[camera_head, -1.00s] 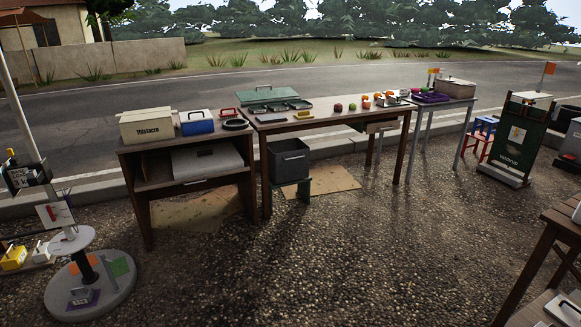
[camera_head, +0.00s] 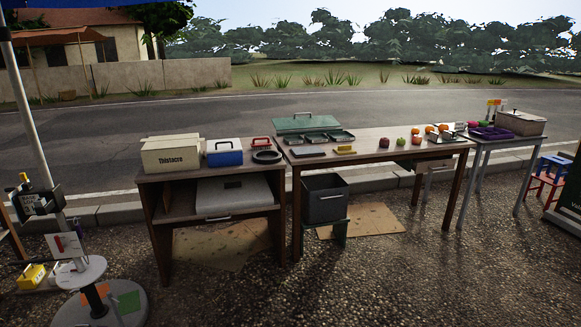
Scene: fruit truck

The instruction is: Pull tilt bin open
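A brown wooden cabinet (camera_head: 160,212) stands left of centre. In its open front sits a pale grey bin-like panel (camera_head: 235,196) with a small handle near its lower edge; it looks like the tilt bin, and I cannot tell if it is fully shut. A dark grey bin (camera_head: 325,207) with a handle on its front stands just right of the cabinet, on a low stand under the long table. Neither of my grippers shows in this view.
The long wooden table (camera_head: 375,155) holds trays and fruit. On the cabinet top are a cream box (camera_head: 170,155) and a blue box (camera_head: 224,153). A round-based stand (camera_head: 130,310) is at lower left. Gravel (camera_head: 330,285) in front is clear.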

